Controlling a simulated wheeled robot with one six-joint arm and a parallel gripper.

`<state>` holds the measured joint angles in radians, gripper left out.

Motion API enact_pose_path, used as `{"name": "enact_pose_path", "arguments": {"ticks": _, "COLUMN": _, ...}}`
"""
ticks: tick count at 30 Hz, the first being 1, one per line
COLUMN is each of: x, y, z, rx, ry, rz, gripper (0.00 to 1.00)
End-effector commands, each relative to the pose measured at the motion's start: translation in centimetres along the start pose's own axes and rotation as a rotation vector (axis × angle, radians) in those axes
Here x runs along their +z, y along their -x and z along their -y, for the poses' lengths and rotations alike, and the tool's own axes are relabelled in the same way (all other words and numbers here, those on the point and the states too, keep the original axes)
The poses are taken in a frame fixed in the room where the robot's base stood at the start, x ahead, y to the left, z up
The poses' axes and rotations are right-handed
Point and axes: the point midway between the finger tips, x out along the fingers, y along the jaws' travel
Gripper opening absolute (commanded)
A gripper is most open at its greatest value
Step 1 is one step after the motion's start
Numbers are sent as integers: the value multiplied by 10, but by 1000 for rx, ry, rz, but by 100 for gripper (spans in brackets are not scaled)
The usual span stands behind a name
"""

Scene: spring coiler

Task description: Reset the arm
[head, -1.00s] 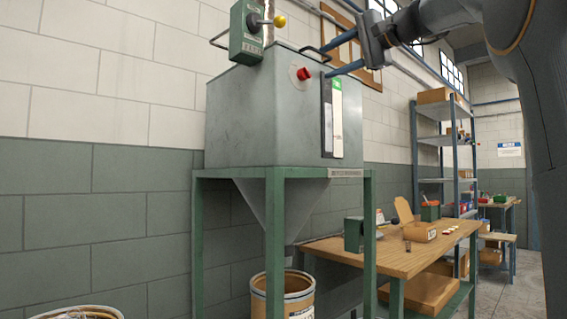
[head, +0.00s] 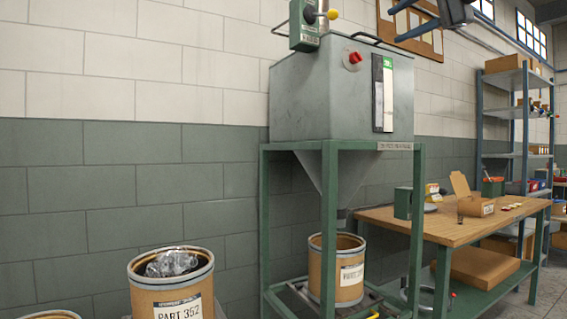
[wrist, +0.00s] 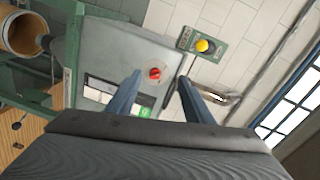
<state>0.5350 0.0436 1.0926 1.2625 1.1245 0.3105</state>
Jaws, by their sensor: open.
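My gripper (head: 407,22) shows at the top of the head view, in front of the upper wall and level with the top of the grey hopper. Its two blue fingers are apart with nothing between them; they also show in the wrist view (wrist: 160,95). Most of my arm is out of the head view. The grey hopper (head: 310,100) stands on a green frame (head: 329,230) and carries a red knob (head: 355,57). A green control box (head: 304,25) with a yellow ball lever (head: 332,14) is at its upper left.
A drum (head: 315,275) stands under the hopper. Another drum (head: 145,290), labelled PART 352, is at the lower left with crumpled shiny material in it. A wooden workbench (head: 400,228) with boxes is on the right, with shelving (head: 482,120) behind it. A board (head: 432,45) hangs on the wall.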

Motion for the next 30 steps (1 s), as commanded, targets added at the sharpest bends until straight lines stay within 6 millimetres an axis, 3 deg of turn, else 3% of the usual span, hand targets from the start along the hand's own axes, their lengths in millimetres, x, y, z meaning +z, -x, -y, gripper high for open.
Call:
{"name": "enact_pose_path", "arguments": {"ticks": 2, "x": 2, "y": -1, "z": 1, "rx": -1, "ry": 0, "rz": 3, "gripper": 47}}
{"name": "enact_pose_path", "arguments": {"ticks": 8, "x": 6, "y": -17, "z": -25, "rx": 50, "ry": -11, "rz": 12, "gripper": 47}}
{"name": "enact_pose_path", "arguments": {"ticks": 17, "x": 13, "y": -40, "z": -87, "rx": 172, "ry": -24, "rz": 19, "gripper": 47}}
{"name": "enact_pose_path", "arguments": {"ticks": 23, "x": 28, "y": -56, "z": -157, "rx": 309, "ry": -25, "rz": 37, "gripper": 47}}
{"name": "enact_pose_path", "arguments": {"ticks": 26, "x": 45, "y": -63, "z": -207, "rx": 410, "ry": -14, "rz": 61, "gripper": 47}}
{"name": "enact_pose_path", "arguments": {"ticks": 30, "x": 86, "y": -64, "z": -293, "rx": 587, "ry": 28, "rz": 124, "gripper": 47}}
